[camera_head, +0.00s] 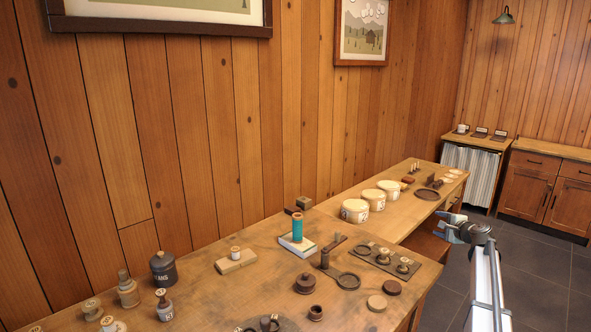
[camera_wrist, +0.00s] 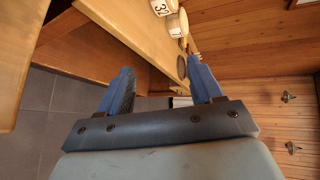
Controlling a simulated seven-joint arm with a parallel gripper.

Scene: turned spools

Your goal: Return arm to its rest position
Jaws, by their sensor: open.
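My gripper (camera_head: 448,228) is at the right in the head view, off the front edge of the wooden bench (camera_head: 207,306) and over the floor. In the wrist view my gripper (camera_wrist: 160,88) shows two blue fingers spread apart with nothing between them. Its fingers point past the bench side toward the far wall. It touches none of the things on the bench.
Several cream round canisters (camera_head: 354,211) stand on the farther bench. A teal spool (camera_head: 297,229) stands on a book. A board (camera_head: 385,258) with small spools lies near the bench's right edge. The dark tiled floor (camera_head: 535,265) at right is clear.

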